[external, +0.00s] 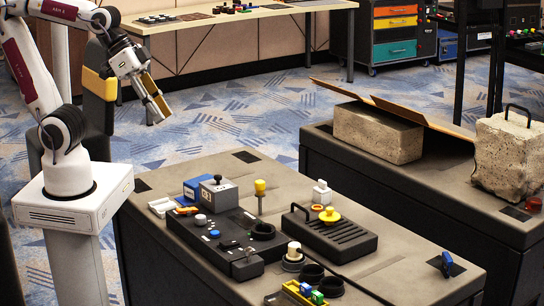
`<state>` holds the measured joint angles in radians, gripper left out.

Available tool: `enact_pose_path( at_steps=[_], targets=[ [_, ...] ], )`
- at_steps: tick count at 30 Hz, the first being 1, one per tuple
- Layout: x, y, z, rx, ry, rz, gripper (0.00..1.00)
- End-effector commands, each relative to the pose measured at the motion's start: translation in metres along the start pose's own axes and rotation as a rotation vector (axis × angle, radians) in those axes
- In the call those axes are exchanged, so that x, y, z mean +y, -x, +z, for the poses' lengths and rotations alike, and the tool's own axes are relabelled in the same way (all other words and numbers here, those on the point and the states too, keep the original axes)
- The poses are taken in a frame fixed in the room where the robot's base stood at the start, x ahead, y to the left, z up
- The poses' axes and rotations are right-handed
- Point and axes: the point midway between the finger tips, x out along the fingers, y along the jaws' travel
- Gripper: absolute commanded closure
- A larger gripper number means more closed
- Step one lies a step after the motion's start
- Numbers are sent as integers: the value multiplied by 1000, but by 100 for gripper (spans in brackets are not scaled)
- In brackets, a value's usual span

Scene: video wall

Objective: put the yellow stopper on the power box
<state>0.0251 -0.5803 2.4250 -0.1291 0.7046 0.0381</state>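One is a yellow cap (260,186) upright on a thin stem behind the control panel. The other is a round yellow piece with a knob (330,214), on the black slatted box with a handle (345,236). I cannot tell for sure which is the stopper. A grey box with a black knob (218,191) stands beside a blue box; which box is the power box is not clear. My gripper (158,108) hangs high at the upper left, away from both yellow pieces. It looks open and empty.
A black control panel (228,240) with knobs lies front left of the slatted box. A white bottle (321,192) stands behind the box. Dark rings and a yellow tray (298,293) are at the front. A second table holds concrete blocks (376,134).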

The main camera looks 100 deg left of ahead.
Motion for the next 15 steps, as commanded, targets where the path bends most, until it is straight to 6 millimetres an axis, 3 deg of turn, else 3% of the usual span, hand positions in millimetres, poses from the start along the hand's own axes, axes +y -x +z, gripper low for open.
enact_pose_path(
  at_steps=[6, 15],
  targets=[
    [-19, 20, 49, -65, -26, -64, 70],
    [-30, 29, 73, -102, -34, -100, 70]
  ],
)
